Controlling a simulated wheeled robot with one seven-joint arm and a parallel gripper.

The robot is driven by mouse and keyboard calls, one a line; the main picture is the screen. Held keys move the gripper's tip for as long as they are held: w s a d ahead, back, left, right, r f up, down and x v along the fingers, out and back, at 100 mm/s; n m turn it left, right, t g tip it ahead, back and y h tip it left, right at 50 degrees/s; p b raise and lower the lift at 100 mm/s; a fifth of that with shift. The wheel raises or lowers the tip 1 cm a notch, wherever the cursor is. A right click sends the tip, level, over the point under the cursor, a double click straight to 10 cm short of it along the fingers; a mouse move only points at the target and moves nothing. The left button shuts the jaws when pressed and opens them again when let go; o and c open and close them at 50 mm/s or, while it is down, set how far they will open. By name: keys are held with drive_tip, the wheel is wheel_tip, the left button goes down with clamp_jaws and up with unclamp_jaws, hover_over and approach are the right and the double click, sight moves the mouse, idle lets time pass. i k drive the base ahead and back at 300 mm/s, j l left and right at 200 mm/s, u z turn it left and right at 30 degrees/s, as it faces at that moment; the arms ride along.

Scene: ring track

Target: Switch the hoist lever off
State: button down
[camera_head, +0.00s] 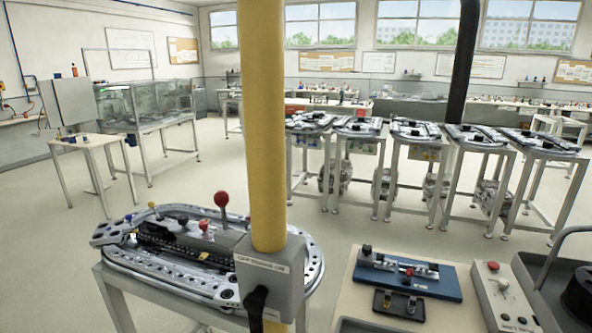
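A grey switch box (272,274) is fixed to a yellow post (263,120) in the foreground. A black handle (256,301) sits on its front face and points roughly downward. The small label above the handle is too small to read surely. A lever with a red ball knob (221,199) stands upright on the ring track (140,262) behind and left of the post. A smaller red knob (203,225) is beside it. Which of these is the hoist lever is not clearly marked. My gripper is not in view.
At right, a bench holds a blue plate with a fixture (420,278), a small black tray (398,304) and a control box with a red button (493,266). A grey tray (545,290) is at the right edge. Several track tables stand behind. Open floor lies left and centre.

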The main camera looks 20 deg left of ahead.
sight(221, 198)
drive_tip(key=k+j, duration=0.1)
drive_tip(key=j, duration=0.3)
drive_tip(key=k+j, duration=0.1)
drive_tip(key=j, duration=0.25)
drive_tip(key=k+j, duration=0.15)
drive_tip(key=j, duration=0.25)
drive_tip(key=k+j, duration=0.1)
drive_tip(key=j, duration=0.25)
